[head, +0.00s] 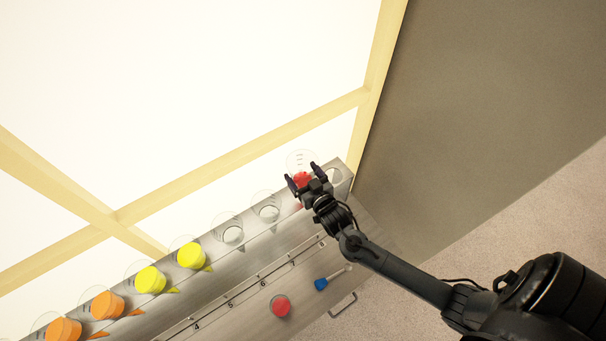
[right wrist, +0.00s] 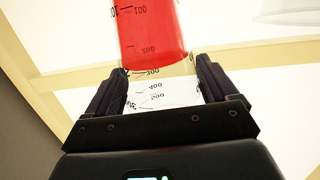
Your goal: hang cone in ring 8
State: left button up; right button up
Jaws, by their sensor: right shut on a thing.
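My right gripper (head: 303,178) is shut on a clear graduated cone with red contents (head: 301,180), over the right part of the metal rack (head: 345,167). In the right wrist view, the cone's red part (right wrist: 152,35) is beyond the fingertips, and its clear marked wall lies between the fingers (right wrist: 155,90). The gripper and arm hide the ring under the cone, so I cannot tell whether the cone sits in it. An open ring (head: 334,177) shows just right of the gripper. My left gripper is not in view.
Two orange cones (head: 106,305) and two yellow cones (head: 191,256) hang to the left. Two rings without coloured contents (head: 233,236) (head: 269,213) lie between them and my gripper. Below are a red round item (head: 280,306) and a blue-handled brush (head: 322,284).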

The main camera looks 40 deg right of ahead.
jog(key=shift+r, duration=0.1)
dwell(0.5)
jog(key=shift+f+b, duration=0.85)
jog(key=shift+f, duration=0.75)
jog(key=shift+f+b, duration=0.45)
jog(key=shift+f, duration=0.2)
jog(key=shift+f+b, duration=0.55)
jog(key=shift+f, duration=0.25)
jog(key=shift+f+b, duration=0.5)
jog(key=shift+f, duration=0.6)
dwell(0.5)
